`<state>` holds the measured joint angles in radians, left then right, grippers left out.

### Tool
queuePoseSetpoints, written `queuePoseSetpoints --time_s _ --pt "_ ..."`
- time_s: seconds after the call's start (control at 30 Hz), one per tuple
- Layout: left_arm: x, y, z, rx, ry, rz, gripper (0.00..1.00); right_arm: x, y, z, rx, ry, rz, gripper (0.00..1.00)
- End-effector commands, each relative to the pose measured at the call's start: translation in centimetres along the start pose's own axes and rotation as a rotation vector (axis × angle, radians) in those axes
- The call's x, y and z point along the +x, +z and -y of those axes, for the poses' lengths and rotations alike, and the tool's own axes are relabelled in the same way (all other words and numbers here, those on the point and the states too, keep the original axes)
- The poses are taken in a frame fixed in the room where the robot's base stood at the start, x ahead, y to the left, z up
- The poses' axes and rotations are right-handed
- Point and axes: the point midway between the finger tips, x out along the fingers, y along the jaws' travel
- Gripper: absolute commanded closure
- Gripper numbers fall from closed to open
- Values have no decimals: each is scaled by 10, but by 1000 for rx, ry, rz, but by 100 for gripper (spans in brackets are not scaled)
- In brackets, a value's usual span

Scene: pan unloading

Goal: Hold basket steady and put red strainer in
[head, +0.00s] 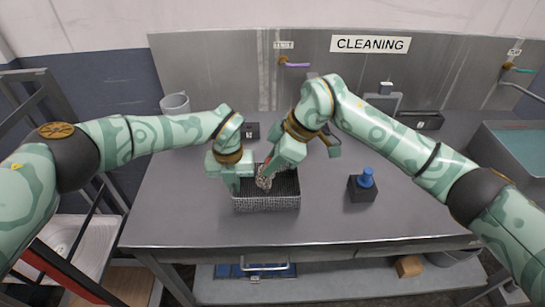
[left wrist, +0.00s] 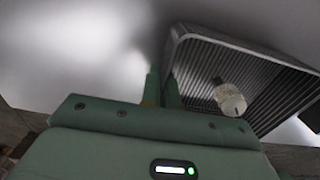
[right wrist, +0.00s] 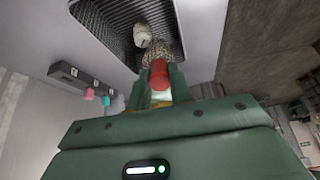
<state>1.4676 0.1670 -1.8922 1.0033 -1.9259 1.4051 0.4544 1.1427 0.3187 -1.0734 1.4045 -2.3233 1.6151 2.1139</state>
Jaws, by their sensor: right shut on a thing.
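The basket (head: 267,203), a dark metal mesh tray, stands on the grey table; its ribbed inside shows in the left wrist view (left wrist: 268,75) and right wrist view (right wrist: 105,22). My left gripper (head: 236,187) is at its left wall, with its fingers apart at the rim; I cannot tell whether they straddle the wall. My right gripper (head: 268,170) is shut on the red handle of the strainer (right wrist: 158,74). The strainer's speckled mesh head (head: 264,182) hangs over the basket's inside. A pale rounded piece (right wrist: 142,35) shows beyond it; I cannot tell whether it is separate.
A dark block with a blue knob (head: 365,179) stands right of the basket. A grey mug (head: 175,104) is at the back left, and a small dark block (head: 250,130) behind the basket. A sink (head: 515,145) lies far right. The table front is clear.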

Motion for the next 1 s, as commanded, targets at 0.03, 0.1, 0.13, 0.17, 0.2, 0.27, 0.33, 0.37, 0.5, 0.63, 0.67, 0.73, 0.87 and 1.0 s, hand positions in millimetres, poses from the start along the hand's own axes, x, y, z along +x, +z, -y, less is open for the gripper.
queuePoseSetpoints --time_s 0.03,0.1,0.13,0.17,0.2,0.27,0.33,0.37,0.5,0.63,0.67,0.73,0.87,1.0 --pt "0 0 0 0 0 0 100 2 1 0 0 -1 0 100" --pt "0 0 0 0 0 0 100 2 1 0 0 0 0 63" --pt "0 0 0 0 0 0 100 2 1 0 0 0 0 54" --pt "0 0 0 0 0 0 100 2 1 0 0 0 0 54" --pt "0 0 0 0 0 0 100 2 1 0 0 0 0 54" --pt "0 0 0 0 0 0 100 2 1 0 0 0 0 54" --pt "0 0 0 0 0 0 100 2 1 0 0 0 0 54" --pt "0 0 0 0 0 0 100 2 1 0 0 0 0 54" --pt "0 0 0 0 0 0 100 -5 1 -1 0 1 0 54" --pt "0 0 0 0 0 0 100 -28 1 -1 -1 4 0 54" --pt "0 0 0 0 0 0 100 -34 1 -1 -1 5 0 54" --pt "0 0 0 0 0 0 100 -52 1 -2 -1 4 0 54" --pt "0 0 0 0 0 0 100 -82 1 -2 0 4 0 54" --pt "0 0 0 0 0 0 100 -106 1 -1 0 2 0 54"
